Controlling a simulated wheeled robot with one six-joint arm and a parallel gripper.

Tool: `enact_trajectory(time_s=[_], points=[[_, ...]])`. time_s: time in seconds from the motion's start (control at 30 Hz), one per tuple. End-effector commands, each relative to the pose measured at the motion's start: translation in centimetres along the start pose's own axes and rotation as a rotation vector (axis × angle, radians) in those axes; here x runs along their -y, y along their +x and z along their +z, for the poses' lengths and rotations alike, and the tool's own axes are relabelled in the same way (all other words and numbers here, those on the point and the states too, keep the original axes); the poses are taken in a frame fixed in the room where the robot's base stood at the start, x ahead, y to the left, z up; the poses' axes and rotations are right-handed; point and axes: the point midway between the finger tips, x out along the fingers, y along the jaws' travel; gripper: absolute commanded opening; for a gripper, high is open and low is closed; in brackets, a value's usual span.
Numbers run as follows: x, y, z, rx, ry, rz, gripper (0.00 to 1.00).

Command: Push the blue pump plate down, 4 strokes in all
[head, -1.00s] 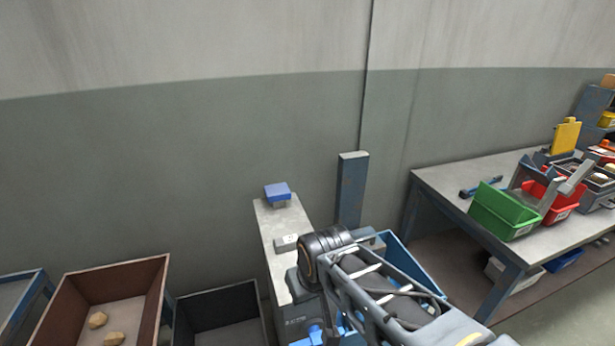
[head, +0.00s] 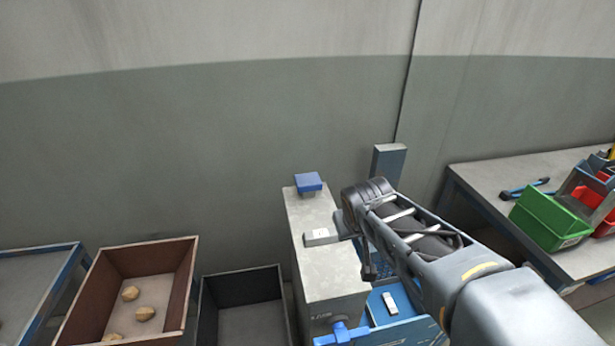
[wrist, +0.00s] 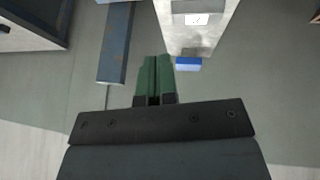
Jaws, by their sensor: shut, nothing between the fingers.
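The blue pump plate (head: 308,182) sits on a short stem at the far end of a narrow grey cabinet top (head: 312,208). It also shows in the wrist view (wrist: 188,64), just right of my fingertips and apart from them in the picture. My gripper (wrist: 155,60) has green fingers, shut together with nothing between them. In the head view my arm reaches in from the lower right, beside the cabinet, and hides the fingertips. I cannot tell the height of the fingers relative to the plate.
A blue-grey post (head: 388,160) stands right of the plate, near the wall. A brown bin (head: 185,275) with several tan lumps and a dark empty bin (head: 240,275) lie left. A workbench (head: 500,175) with a green bin (head: 548,215) is at right.

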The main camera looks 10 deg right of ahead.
Motion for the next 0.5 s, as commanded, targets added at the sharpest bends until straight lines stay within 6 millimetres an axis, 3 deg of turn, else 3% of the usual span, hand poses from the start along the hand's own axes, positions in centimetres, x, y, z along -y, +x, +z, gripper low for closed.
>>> enact_trajectory(time_s=[0.03, 0.27, 0.4, 0.5], points=[[-1.1, -0.5, -3.1, -0.05, -0.024, 0.041, 0.0], [-4.5, -0.7, -17.7, -0.356, -0.207, 0.186, 0.0], [-4.4, 0.1, -26.7, -0.55, -0.389, 0.191, 0.0], [-2.9, 1.8, -32.2, -0.673, -0.569, 0.131, 0.0]])
